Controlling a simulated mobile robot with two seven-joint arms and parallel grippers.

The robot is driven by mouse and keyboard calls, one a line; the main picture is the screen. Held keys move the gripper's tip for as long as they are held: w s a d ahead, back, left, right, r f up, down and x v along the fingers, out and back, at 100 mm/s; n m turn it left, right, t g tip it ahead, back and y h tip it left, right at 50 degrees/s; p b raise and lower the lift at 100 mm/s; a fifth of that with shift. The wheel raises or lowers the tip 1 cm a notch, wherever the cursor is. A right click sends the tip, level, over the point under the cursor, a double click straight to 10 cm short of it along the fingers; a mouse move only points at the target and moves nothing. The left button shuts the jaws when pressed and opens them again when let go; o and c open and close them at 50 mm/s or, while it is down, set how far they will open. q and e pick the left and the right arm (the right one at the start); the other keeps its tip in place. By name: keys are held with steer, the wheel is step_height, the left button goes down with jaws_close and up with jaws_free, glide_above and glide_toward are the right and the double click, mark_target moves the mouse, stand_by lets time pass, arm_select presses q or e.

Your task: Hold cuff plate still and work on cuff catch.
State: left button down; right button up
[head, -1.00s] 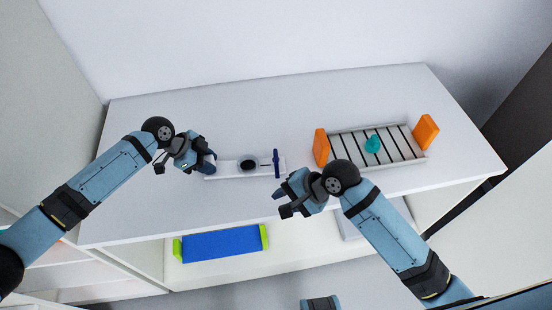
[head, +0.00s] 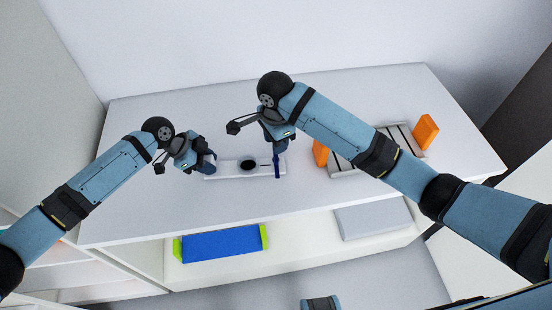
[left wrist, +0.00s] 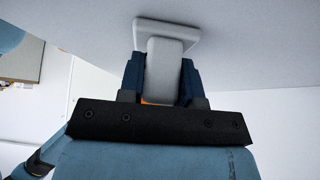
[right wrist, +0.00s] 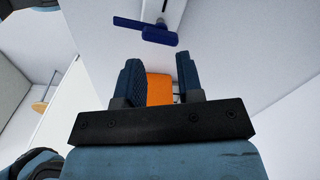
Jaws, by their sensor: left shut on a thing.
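The cuff plate (head: 218,168) is a long white plate lying on the bench, with a dark round piece (head: 248,165) on it. The cuff catch (head: 277,168) is a dark blue bar across its right end. My left gripper (head: 207,163) is shut on the white grip block (left wrist: 164,65) at the plate's left end. My right gripper (head: 281,143) is over the catch's far end. In the right wrist view its fingers (right wrist: 160,68) are open, with the blue catch (right wrist: 158,34) just beyond the tips, not between them.
A slatted rack (head: 397,138) with orange ends (head: 425,132) stands at right, partly hidden by my right arm. Below are a blue panel (head: 220,243) with green ends and a grey box (head: 374,218) on the lower shelf. Bench space behind the plate is clear.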

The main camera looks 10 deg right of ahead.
mark_target(276, 157)
steer(key=n, duration=0.5)
steer(key=shift+d+n, duration=0.1)
steer(key=shift+n, duration=0.3)
steer(key=n, duration=0.7)
step_height(276, 157, down, 2)
steer(key=shift+f, duration=2.5)
